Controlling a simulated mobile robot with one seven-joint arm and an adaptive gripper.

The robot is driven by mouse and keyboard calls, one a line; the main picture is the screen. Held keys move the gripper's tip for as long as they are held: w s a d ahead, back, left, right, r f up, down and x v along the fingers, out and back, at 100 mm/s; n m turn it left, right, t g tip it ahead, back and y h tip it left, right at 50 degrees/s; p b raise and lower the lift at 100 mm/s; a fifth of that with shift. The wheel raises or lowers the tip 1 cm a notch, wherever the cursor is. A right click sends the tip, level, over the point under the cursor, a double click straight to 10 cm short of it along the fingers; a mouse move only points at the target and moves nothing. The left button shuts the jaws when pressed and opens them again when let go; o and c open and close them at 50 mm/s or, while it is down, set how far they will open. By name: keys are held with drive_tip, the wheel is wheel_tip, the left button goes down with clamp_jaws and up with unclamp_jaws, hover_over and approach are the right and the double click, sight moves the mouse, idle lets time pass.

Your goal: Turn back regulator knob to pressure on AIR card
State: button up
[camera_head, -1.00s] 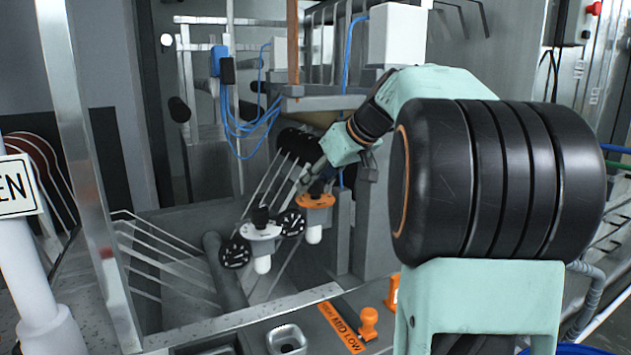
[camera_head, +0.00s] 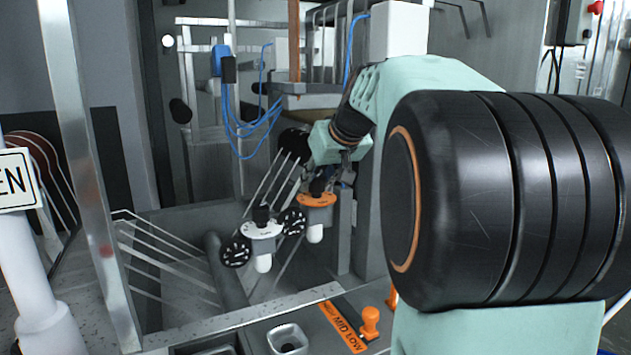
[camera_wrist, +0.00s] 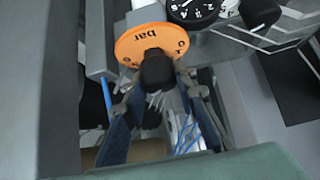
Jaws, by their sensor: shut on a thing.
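An orange regulator (camera_head: 317,200) with a black knob (camera_head: 318,186) stands behind a white regulator (camera_head: 262,231), which has its own black knob (camera_head: 261,214). My gripper (camera_head: 322,177) is at the orange regulator's knob from above. In the wrist view, its two fingers lie on either side of the black knob (camera_wrist: 157,70), and my gripper (camera_wrist: 158,84) is shut on it. The orange dial face (camera_wrist: 140,43) shows "bar" and a few partly hidden marks. A black gauge (camera_head: 292,222) sits beside the orange regulator; its reading is too small to tell. I see no card marked AIR.
Another gauge (camera_head: 235,252) is beside the white regulator. An orange label (camera_head: 343,327) reading MID LOW lies in front, next to an orange knob (camera_head: 370,318). Blue cables (camera_head: 240,130) hang behind, and a metal post (camera_head: 88,170) stands left.

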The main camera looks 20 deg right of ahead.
sight(317, 177)
drive_tip(key=shift+m+h+p, duration=0.4)
drive_tip(key=shift+m+h, duration=0.4)
drive_tip(key=shift+m, duration=0.3)
drive_tip(key=o, duration=1.2)
drive_tip(key=shift+c, duration=0.2)
drive_tip(key=shift+r, duration=0.1)
wheel_tip(317, 177, up, 10)
drive_tip(key=shift+f, duration=0.1)
drive_tip(key=shift+m, duration=0.3)
